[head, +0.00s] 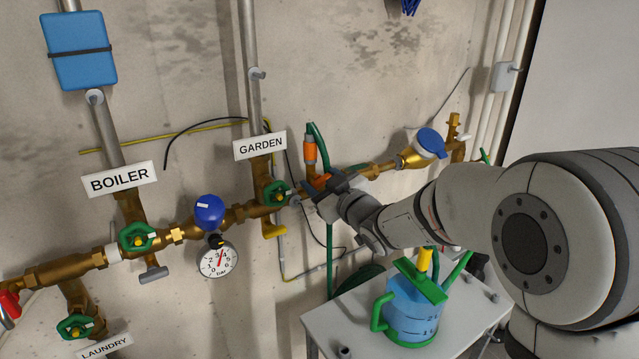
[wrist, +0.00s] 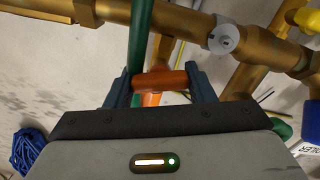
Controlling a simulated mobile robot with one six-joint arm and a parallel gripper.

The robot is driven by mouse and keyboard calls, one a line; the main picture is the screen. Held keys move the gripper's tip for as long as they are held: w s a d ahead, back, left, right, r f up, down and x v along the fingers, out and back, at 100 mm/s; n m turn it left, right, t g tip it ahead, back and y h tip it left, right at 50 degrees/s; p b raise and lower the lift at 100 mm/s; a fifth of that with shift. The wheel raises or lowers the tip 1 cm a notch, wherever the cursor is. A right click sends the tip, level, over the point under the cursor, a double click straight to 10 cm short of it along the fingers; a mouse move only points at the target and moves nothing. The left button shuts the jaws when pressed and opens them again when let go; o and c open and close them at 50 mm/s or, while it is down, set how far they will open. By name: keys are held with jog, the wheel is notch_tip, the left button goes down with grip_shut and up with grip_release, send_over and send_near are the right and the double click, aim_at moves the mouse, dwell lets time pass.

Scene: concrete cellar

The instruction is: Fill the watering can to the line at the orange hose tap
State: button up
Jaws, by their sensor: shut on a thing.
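My gripper (head: 324,189) is at the pipe right of the GARDEN sign, with its jaws shut on the orange tap handle (wrist: 160,80); part of that handle also shows in the head view (head: 320,181). The watering can (head: 408,311) has a blue body with number marks and a green top, handle and spout. It stands upright on a light table. A yellow piece (head: 424,259) shows at the can's top; I cannot tell whether it reaches inside. The water level and fill line cannot be made out.
The green hose (head: 318,136) joins an orange connector (head: 309,150) above the brass pipe. A green-handled valve (head: 277,193) is close left of my gripper. A gauge (head: 218,260) and the BOILER valve (head: 137,237) are further left. The table (head: 345,315) has bare room left of the can.

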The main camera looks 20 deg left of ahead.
jog(key=m+b, duration=0.1)
jog(key=m, duration=0.3)
jog(key=shift+w, duration=0.1)
jog(key=o, duration=1)
jog(key=b+v, duration=0.2)
jog(key=v, duration=0.6)
